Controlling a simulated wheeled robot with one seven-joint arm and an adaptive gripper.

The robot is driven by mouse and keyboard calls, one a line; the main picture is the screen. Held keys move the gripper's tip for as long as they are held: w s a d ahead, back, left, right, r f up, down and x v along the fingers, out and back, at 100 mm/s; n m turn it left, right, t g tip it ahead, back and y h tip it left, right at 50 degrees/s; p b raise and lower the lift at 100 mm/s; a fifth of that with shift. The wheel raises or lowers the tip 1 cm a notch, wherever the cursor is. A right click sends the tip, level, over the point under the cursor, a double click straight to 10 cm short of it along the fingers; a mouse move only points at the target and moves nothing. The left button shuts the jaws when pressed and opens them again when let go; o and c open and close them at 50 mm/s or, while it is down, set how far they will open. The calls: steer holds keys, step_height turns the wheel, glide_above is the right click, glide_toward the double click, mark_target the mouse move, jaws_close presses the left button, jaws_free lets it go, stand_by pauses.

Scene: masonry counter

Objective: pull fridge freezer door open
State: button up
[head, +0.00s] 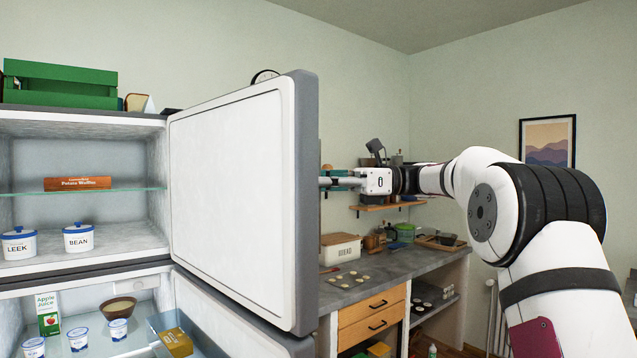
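The freezer door (232,190) is the upper door of the fridge freezer. It stands wide open, with its white inner face showing and a grey edge on the right. The open freezer compartment (95,155) is at the left, with a glass shelf. My gripper (328,182) is at the outer side of this door, just right of its edge, reaching in from the right. Its fingertips are partly hidden by the door edge, so I cannot tell whether they are open or shut. The door's handle is not clearly visible.
The lower fridge door (240,325) is also open below. A potato waffles box (78,184) and LEEK (19,244) and BEAN (78,238) pots stand in the freezer. A green crate (60,85) sits on top. A counter (400,270) with drawers lies behind the door.

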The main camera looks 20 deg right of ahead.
steer(key=d, duration=1.2)
steer(key=shift+s, duration=0.45)
